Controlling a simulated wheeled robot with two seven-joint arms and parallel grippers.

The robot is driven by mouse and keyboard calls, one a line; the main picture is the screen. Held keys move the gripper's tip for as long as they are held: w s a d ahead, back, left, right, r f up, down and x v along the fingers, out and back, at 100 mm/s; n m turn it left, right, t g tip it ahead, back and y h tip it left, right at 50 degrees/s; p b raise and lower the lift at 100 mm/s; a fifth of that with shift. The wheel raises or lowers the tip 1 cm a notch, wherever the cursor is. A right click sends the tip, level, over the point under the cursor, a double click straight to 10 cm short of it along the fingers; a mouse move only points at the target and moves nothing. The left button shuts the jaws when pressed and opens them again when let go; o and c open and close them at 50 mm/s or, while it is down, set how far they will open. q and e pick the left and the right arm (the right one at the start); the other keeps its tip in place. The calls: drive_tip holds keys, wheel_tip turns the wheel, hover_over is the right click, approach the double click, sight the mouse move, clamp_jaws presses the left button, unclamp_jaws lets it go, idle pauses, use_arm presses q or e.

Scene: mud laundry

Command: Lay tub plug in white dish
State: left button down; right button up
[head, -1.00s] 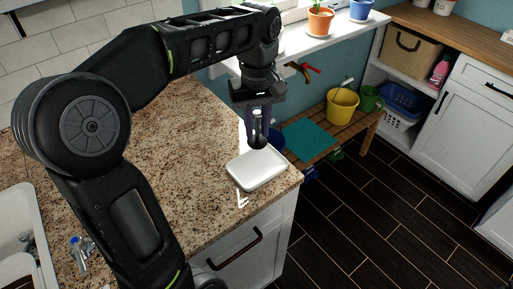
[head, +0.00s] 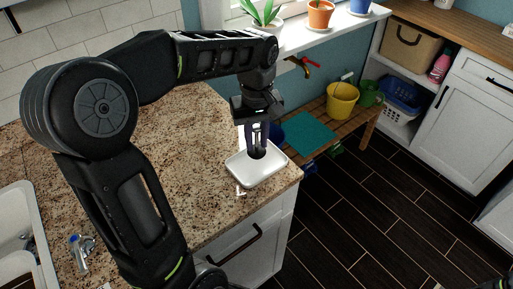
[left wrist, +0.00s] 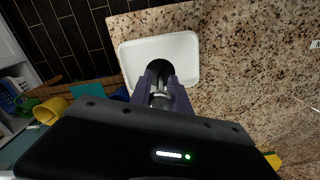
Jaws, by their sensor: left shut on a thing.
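The white dish (head: 268,175) is a shallow rectangular tray near the front right corner of the granite counter. It also shows in the left wrist view (left wrist: 185,50). My left gripper (head: 257,145) points down over the dish and is shut on the tub plug. The tub plug (head: 257,154) is dark and round, held low over the dish's back half. In the left wrist view the plug (left wrist: 160,66) shows dark between the fingertips (left wrist: 160,82), over the dish's white floor. I cannot tell whether it touches the dish.
The granite counter (head: 190,140) is clear behind and left of the dish, with its edge close on the right. A sink (head: 22,220) and tap (head: 80,244) lie at the lower left. A wooden bench with a yellow bucket (head: 342,101) stands beyond.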

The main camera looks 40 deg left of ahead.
sight(257, 150)
use_arm(q)
drive_tip(key=shift+f, duration=1.8)
drive_tip(key=shift+f, duration=0.1)
drive_tip(key=shift+f, duration=0.15)
drive_tip(key=c, duration=1.2)
unclamp_jaws()
drive_tip(key=shift+c, duration=0.2)
wheel_tip(257, 150, up, 12)
drive_tip(key=shift+r+p, duration=0.25)
drive_tip(key=shift+p, duration=0.15)
